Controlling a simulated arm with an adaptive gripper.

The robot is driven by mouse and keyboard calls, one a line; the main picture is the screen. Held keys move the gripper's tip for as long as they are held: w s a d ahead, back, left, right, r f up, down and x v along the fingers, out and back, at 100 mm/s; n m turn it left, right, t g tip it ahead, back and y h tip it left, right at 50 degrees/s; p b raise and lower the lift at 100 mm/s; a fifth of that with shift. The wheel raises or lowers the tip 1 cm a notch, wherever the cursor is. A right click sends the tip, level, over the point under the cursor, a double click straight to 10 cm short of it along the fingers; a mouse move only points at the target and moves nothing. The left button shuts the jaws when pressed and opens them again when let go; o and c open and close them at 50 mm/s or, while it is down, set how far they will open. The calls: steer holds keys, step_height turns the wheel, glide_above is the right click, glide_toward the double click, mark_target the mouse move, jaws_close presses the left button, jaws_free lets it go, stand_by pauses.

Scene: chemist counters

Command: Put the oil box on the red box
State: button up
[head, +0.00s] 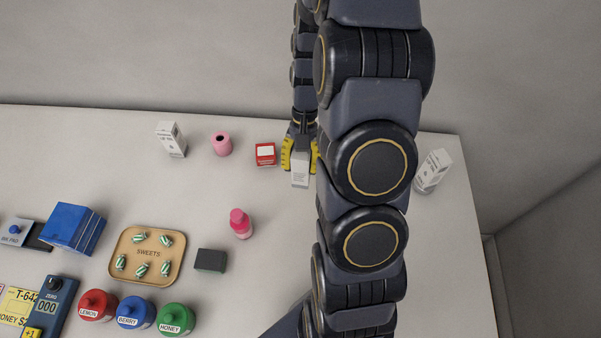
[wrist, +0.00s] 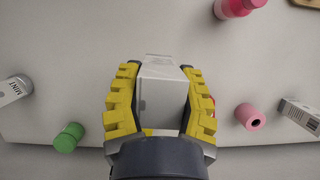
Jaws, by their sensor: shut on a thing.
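My gripper (head: 299,158) is shut on a white box (head: 300,174), likely the oil box, though its print is too small to read. The white box also shows between the yellow fingers in the wrist view (wrist: 162,95). The head view does not make clear whether it is lifted or touching the counter. The red box (head: 265,154), with a white top panel, sits on the counter just left of my gripper, apart from it. In the wrist view only a red sliver shows behind the right finger.
A white box marked MINT (wrist: 14,89) stands to the right in the head view. A pink bottle (head: 240,223) and a sweets tray (head: 175,269) are nearer. A green bottle (wrist: 68,137) shows in the wrist view.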

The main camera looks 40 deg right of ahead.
steer(key=w+a+r, duration=0.1)
steer(key=a+r, duration=0.3)
steer(key=r, duration=0.4)
glide_above(265, 153)
step_height(265, 153, down, 10)
steer(key=r, duration=0.1)
steer(key=shift+f+n, duration=0.3)
steer(key=shift+f, duration=1.25)
steer(key=shift+f, duration=0.1)
steer(key=o, duration=1)
